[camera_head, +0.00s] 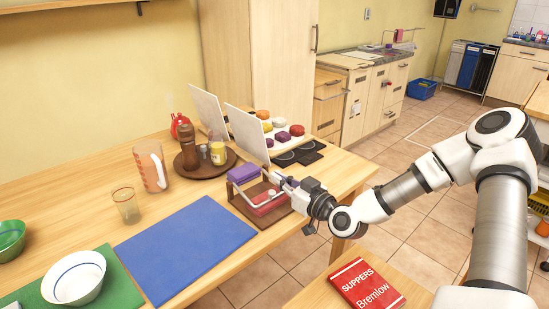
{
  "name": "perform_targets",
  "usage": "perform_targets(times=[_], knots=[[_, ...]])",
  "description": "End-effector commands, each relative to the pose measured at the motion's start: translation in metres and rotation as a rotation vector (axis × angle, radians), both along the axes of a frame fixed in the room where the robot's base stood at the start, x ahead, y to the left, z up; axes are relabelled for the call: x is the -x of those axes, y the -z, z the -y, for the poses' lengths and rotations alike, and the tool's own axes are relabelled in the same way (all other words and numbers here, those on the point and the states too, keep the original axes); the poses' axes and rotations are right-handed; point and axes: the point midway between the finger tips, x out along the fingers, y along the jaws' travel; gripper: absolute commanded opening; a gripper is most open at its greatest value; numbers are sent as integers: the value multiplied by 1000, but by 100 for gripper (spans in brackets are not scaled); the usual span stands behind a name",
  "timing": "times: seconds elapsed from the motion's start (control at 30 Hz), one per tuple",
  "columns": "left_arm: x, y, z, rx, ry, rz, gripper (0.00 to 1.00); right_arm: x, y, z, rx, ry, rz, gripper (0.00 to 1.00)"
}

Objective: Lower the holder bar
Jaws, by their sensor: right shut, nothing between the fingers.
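The holder is a small caddy with a brown base (240,208), standing on the wooden table near its right edge. A purple block (243,173) and a red block (268,203) sit at it. A thin pale bar or frame shows around the blocks, but it is too small to tell whether it is raised or lowered. My right gripper (277,179) comes in from the right, its shut fingertips at the holder's right side, close to the bar. Whether they touch the bar cannot be told. My left gripper is not in view.
A blue mat (185,250) lies left of the holder. Behind stand a round brown tray (187,168) with a pepper mill and jars, a measuring jug (150,167), and upright white panels (247,136). A red book (367,286) lies on a lower surface in front.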

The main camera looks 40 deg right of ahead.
Motion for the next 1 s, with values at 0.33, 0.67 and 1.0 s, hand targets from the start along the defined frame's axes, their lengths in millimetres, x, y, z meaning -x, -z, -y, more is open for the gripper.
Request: perform_targets(times=[0.33, 0.67, 1.0], knots=[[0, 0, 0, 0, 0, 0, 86, 0, -50, 0, 0, 2, 7, 0], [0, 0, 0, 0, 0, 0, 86, 0, -50, 0, 2, 3, 6, 0], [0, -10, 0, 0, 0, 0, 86, 1, -45, -19, 31, -58, -56, 0]])
